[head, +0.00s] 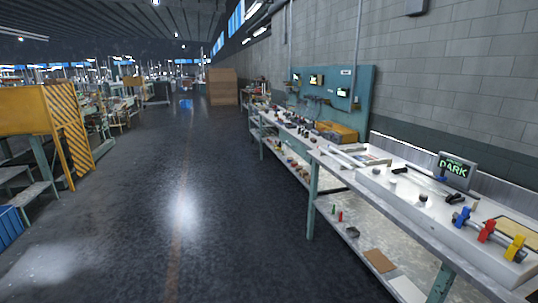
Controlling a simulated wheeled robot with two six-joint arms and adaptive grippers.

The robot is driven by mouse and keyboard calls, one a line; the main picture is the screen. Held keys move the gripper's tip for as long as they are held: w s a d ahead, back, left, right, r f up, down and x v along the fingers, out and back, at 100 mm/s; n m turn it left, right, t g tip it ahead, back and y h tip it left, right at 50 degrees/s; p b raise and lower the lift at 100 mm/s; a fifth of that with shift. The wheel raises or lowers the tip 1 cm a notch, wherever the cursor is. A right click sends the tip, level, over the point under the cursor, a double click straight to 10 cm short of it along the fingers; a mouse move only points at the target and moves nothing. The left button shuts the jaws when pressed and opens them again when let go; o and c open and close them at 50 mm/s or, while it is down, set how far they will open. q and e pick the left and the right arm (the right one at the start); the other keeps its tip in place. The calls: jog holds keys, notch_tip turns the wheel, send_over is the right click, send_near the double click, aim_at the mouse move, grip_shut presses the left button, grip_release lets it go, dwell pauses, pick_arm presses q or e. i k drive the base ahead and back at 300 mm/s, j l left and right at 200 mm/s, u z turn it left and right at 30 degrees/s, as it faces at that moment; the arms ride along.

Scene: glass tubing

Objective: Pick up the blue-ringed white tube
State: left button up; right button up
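A long workbench (402,222) runs along the right side. Pale, slender tube-like pieces (343,158) lie at its far left end, too small to tell apart. A small blue spot (375,171) shows near them on the bench top; I cannot tell whether it is a ring on a white tube. Neither of my grippers is in view.
A small screen (455,169) reading "DARK" stands at the back of the bench. Blue (461,217), red (487,231) and yellow (515,248) blocks sit on a fixture at its near right. A lower shelf (349,224) holds small items. The dark floor (190,225) is clear.

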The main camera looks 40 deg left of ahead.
aim_at(361, 165)
jog(key=i+j+u, duration=0.3)
jog(key=j, duration=0.2)
jog(key=i+j+u, duration=0.25)
jog(key=i+j, duration=0.55)
jog(key=j, duration=0.2)
